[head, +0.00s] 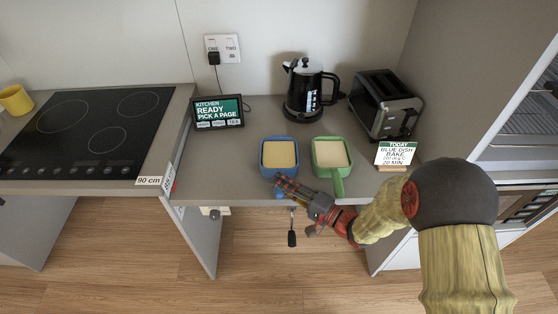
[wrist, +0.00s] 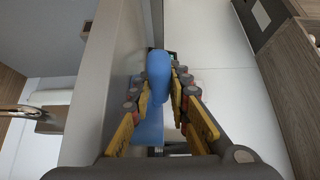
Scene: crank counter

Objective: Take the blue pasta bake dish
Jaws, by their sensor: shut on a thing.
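The blue dish (head: 279,171) stands on the counter near its front edge, with a pale yellow filling. Its handle points toward the front. My gripper (head: 281,184) is at the dish's front, reaching in from the right. In the wrist view the blue handle (wrist: 159,68) lies between my two fingers (wrist: 160,88), which are shut on it. The fingers partly hide the handle in the head view. A similar green dish (head: 333,168) stands just to the right, its handle also toward the front.
A kettle (head: 304,92), toaster (head: 385,103) and tablet screen (head: 218,112) stand behind. A card (head: 396,154) reads blue dish bake, 20 min. A crank (head: 292,238) hangs below the counter edge. A hob (head: 90,125) is left, across a gap; an open oven (head: 527,125) is right.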

